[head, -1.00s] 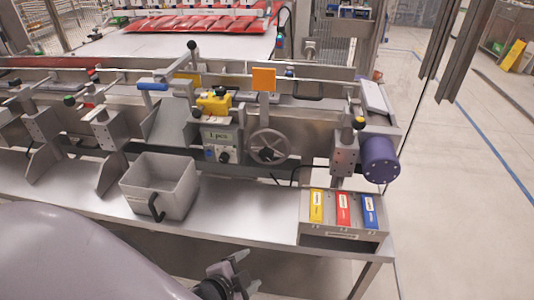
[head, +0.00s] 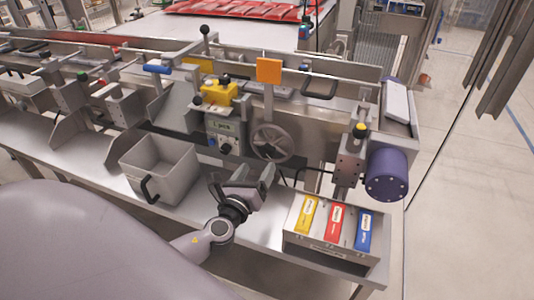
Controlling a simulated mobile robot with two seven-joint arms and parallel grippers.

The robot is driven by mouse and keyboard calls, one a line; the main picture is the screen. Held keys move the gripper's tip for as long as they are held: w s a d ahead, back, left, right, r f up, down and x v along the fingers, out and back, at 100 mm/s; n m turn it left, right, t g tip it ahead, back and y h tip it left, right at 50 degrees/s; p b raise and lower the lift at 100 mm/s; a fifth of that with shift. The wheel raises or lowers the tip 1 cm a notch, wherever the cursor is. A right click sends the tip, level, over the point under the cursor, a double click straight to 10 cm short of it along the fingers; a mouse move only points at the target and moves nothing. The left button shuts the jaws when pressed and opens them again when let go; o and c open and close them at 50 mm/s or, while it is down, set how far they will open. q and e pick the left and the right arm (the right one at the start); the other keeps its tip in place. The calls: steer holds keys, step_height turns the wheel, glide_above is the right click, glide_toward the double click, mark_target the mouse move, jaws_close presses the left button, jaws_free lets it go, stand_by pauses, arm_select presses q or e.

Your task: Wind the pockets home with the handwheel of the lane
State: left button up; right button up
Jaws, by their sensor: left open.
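The grey spoked handwheel (head: 271,142) is on the front of the lane, right of the control box (head: 223,134). My left gripper (head: 243,178) is open and empty, below and slightly left of the handwheel, over the steel table (head: 262,226). It appears apart from the wheel. The lane (head: 322,116) runs behind, ending at a purple cylinder (head: 388,174) on the right. I cannot clearly make out the pockets. My right gripper is not in view.
A grey bin (head: 166,168) with a black handle stands left of my gripper. A box with yellow, red and blue labelled blocks (head: 336,224) stands to the right. An orange plate (head: 269,70) and a yellow block with black knobs (head: 219,92) stick up above the lane.

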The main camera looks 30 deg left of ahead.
mark_target(266, 154)
arm_select(q)
steer(key=shift+x, duration=3.6)
steer(key=c, duration=1.1)
steer(key=shift+o, duration=0.2)
